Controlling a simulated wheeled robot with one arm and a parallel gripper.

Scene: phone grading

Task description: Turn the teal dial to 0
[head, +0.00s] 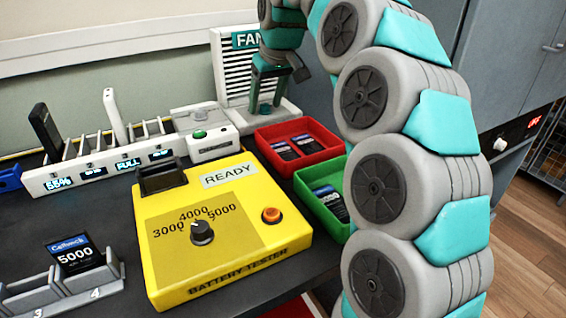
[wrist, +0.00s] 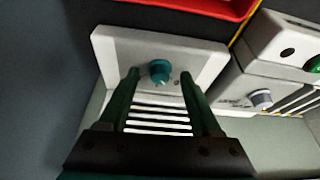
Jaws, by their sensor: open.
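The teal dial (wrist: 159,71) sits on the pale base of the fan unit (wrist: 110,45) in the wrist view. Its markings are too small to read. The fan unit, with its FAN sign and slatted front, also shows at the back in the head view (head: 229,75). My gripper (wrist: 160,75) is open in the wrist view, one finger on each side of the dial, with gaps between the fingers and the dial. In the head view my gripper (head: 265,108) points down over the fan's base and largely hides the dial.
A red tray (head: 262,137) and a green tray (head: 305,187) stand in front of the fan. A white box with a green button (head: 212,144) is left of it. The yellow battery tester (head: 285,240), reading READY, is nearer. A charging rack (head: 45,185) stands at left.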

